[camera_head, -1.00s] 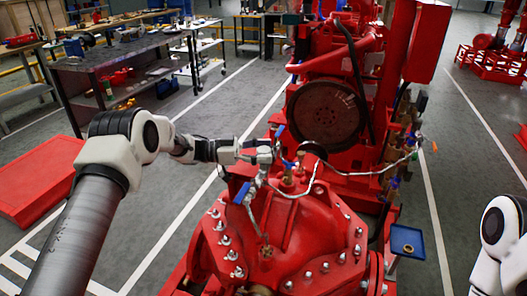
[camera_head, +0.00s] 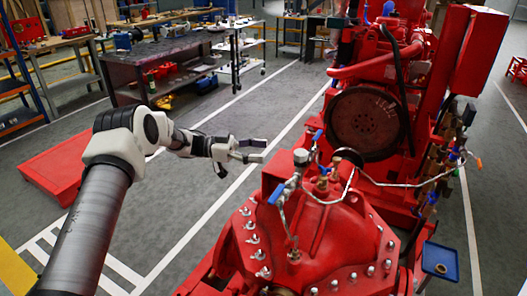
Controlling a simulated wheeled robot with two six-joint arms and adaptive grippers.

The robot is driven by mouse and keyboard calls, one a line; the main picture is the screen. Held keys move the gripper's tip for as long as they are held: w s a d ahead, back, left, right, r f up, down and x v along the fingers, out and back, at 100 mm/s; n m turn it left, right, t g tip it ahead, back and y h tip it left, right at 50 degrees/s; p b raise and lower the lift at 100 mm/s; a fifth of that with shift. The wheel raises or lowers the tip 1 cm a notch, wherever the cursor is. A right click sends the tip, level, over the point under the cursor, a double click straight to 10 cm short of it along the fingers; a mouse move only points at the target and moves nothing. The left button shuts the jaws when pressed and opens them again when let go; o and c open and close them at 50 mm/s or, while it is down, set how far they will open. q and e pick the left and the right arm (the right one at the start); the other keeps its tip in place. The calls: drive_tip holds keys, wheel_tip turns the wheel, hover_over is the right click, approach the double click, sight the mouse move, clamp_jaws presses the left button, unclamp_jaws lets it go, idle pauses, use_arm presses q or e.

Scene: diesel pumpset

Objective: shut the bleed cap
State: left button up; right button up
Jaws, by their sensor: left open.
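The red pump casing (camera_head: 325,230) stands in the lower middle, with small fittings on its top. A round silver fitting (camera_head: 301,157) sits on a valve with a blue lever (camera_head: 277,193). Beside it is a brass fitting (camera_head: 322,184), and another blue lever (camera_head: 318,135) stands behind. I cannot tell for sure which of these is the bleed cap, or how far it is turned. My left gripper (camera_head: 264,150) is open and empty, left of the silver fitting and apart from it, its fingers pointing right. My right gripper is out of view.
The red engine with its dark round flywheel (camera_head: 363,121) stands behind the pump. A thin silver pipe (camera_head: 400,184) runs right from the fittings. A blue tray (camera_head: 440,261) is at the lower right.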

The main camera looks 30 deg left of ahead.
use_arm(q)
drive_tip(key=shift+d, duration=0.1)
drive_tip(key=n+t+y, duration=0.7)
drive_tip(key=t, duration=0.2)
approach(295, 156)
drive_tip(key=x, duration=0.4)
drive_tip(key=shift+w+d+r, duration=0.1)
drive_tip(key=shift+w+r, duration=0.05)
drive_tip(key=shift+w, duration=0.1)
drive_tip(key=shift+s+d, duration=0.1)
drive_tip(key=shift+s, duration=0.05)
drive_tip(key=p+x, duration=0.1)
drive_tip(key=x, duration=0.6)
drive_tip(key=shift+w+d, duration=0.1)
drive_tip(key=shift+w, duration=0.25)
drive_tip(key=c, duration=1.2)
